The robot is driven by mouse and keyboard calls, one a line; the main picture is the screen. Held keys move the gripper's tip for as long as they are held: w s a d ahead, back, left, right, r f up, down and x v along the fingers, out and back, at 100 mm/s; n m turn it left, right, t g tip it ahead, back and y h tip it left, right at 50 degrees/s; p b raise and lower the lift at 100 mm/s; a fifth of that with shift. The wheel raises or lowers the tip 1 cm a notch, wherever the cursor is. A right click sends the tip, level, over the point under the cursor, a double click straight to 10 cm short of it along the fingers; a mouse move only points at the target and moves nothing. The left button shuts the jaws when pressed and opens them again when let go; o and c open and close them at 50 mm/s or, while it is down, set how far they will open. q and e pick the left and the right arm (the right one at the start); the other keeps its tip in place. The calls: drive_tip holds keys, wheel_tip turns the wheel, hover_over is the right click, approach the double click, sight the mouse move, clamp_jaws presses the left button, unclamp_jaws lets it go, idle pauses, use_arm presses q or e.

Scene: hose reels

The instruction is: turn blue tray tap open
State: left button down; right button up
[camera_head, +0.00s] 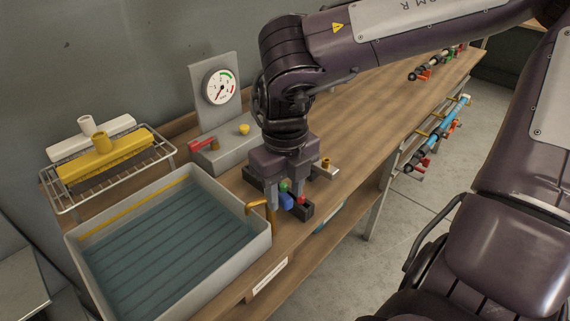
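The tap block (308,211) is a small dark piece on the bench beside the tray, with a blue tap handle (287,201), a green part (284,186) and a red part (301,201). A copper spout (257,204) bends over the right rim of the grey tray (232,252), which has a ribbed blue-green floor. My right gripper (286,197) points down over the taps. Its fingers stand apart, one on each side of the blue handle; I cannot tell whether they touch it. The gripper hides part of the block. My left gripper is not in view.
A wire rack (62,207) with a yellow brush (110,157) and a white brush stands behind the tray. A gauge panel (219,84) with a red lever (202,144) stands behind my gripper. Coloured hose fittings (428,70) lie along the bench's right side.

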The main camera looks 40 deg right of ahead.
sight(285, 196)
wheel_tip(285, 196, up, 7)
drive_tip(key=shift+r, duration=0.15)
idle(0.7)
